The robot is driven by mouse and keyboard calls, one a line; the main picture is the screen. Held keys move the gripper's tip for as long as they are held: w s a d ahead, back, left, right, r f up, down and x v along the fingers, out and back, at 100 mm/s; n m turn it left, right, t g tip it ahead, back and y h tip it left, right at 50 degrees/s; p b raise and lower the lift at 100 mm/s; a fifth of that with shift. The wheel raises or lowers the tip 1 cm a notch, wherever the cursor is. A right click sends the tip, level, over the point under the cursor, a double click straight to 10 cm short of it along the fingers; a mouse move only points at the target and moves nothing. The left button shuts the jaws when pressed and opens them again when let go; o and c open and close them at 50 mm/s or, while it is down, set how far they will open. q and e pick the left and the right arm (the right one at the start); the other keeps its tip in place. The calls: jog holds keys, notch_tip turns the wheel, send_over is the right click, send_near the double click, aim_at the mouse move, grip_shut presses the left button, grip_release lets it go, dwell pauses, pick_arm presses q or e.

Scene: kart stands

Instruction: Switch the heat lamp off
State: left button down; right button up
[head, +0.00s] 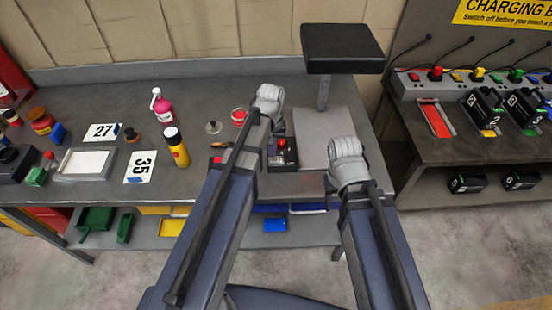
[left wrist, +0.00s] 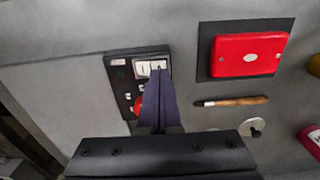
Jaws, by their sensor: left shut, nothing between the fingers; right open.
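The heat lamp (head: 343,48) has a square black hood on a post above a grey plate (head: 320,135) at the bench's right end. Its black control box (head: 283,163) with a red knob (head: 282,143) stands left of the plate, partly behind my left arm. The fingers partly hide the red knob (left wrist: 137,103). My right gripper (head: 347,163) is in front of the plate, open, its fingers hard to see.
A red box (left wrist: 248,55), a wooden-handled tool (left wrist: 230,101) and a metal disc (left wrist: 252,127) lie beside the control box. A charging bench (head: 460,155) stands at right.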

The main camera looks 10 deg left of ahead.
aim_at(272, 160)
pick_arm(q)
jog(key=shift+f+b, duration=0.9)
dwell(0.3)
jog(key=shift+r, duration=0.2)
notch_tip(272, 160, up, 7)
jog(key=p, duration=0.7)
jog(key=shift+f, duration=0.1)
jog(key=shift+f, duration=0.1)
jog(key=s+d+f+m+y+b, duration=0.1)
jog(key=s+d+f+m+b, duration=0.1)
jog(key=s+d+m, duration=0.5)
jog(key=s+d+b, duration=0.1)
jog(key=s+d, duration=0.2)
jog(key=s, duration=0.4)
jog(key=shift+s+d+f, duration=0.2)
jog(key=shift+d+f, duration=0.05)
jog(key=shift+f, duration=0.15)
dwell(0.9)
